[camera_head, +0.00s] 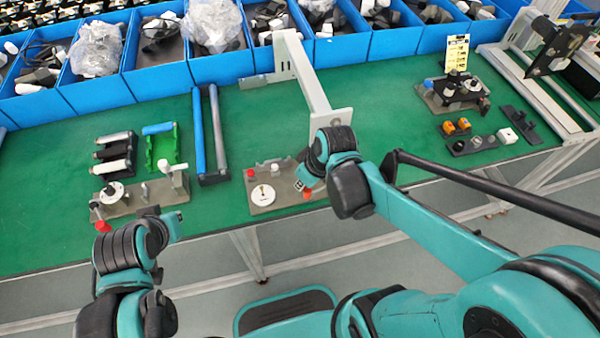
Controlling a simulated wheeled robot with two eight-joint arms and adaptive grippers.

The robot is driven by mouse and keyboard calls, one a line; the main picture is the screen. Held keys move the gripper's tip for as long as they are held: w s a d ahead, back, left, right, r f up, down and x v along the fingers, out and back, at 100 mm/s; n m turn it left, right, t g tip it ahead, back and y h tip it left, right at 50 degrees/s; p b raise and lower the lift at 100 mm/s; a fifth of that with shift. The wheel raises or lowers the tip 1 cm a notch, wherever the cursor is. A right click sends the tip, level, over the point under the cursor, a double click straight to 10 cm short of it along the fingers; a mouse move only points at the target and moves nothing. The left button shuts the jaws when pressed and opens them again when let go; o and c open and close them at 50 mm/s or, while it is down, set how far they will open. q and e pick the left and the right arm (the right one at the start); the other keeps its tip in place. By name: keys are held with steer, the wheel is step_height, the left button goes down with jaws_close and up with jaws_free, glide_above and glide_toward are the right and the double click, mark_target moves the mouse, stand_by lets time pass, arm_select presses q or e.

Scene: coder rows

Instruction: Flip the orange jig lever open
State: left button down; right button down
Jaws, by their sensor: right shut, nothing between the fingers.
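A grey jig plate (283,204) lies near the front edge of the green table. It carries a white disc (262,195), a red knob (250,173) and small grey posts. A small orange part (308,193), which looks like the jig lever, is at the plate's right end, partly covered by my right gripper. My right gripper (303,184) is shut and empty, close over that end; I cannot tell whether it touches the lever. My left arm is at the lower left, in front of the table, and its gripper (160,218) is mostly hidden behind its wrist.
A grey bracket (318,90) rises behind the middle jig. Blue bins (225,68) line the back. Another fixture (455,92) and small parts are at the right.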

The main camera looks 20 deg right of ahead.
arm_select(q)
steer(key=shift+r, duration=0.25)
arm_select(e)
steer(key=shift+s, duration=0.5)
arm_select(q)
steer(key=shift+w, duration=0.1)
